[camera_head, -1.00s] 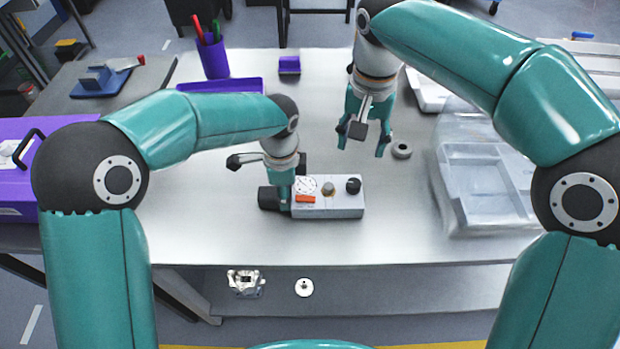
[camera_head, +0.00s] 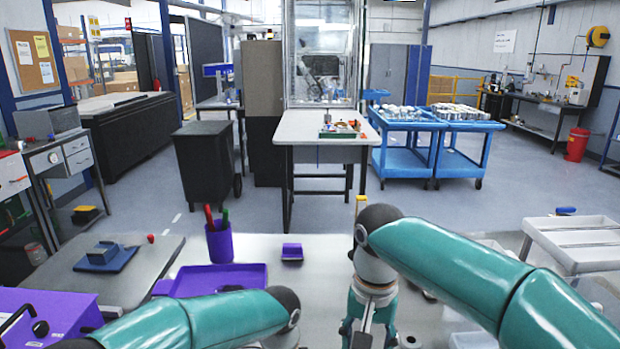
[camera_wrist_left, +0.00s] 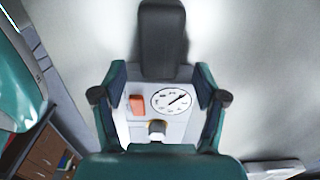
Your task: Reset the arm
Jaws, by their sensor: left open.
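In the left wrist view my left gripper (camera_wrist_left: 160,82) is open, its two teal fingers spread on either side of a grey instrument box (camera_wrist_left: 180,128). The box has a white dial (camera_wrist_left: 171,101), an orange switch (camera_wrist_left: 137,104) and a knob (camera_wrist_left: 156,130). I cannot tell whether the fingers touch it. In the head view only part of my left arm (camera_head: 225,318) shows; its gripper and the box are below the frame. My right gripper (camera_head: 369,330) points down at the bottom of the head view, its fingers apart, with the tips near or past the frame edge.
A purple cup (camera_head: 219,243) with pens, a purple tray (camera_head: 215,281) and a small purple block (camera_head: 292,252) stand at the table's back. A purple case (camera_head: 48,308) is at left, white trays (camera_head: 575,240) at right. Beyond are a white table (camera_head: 300,127) and blue carts (camera_head: 408,150).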

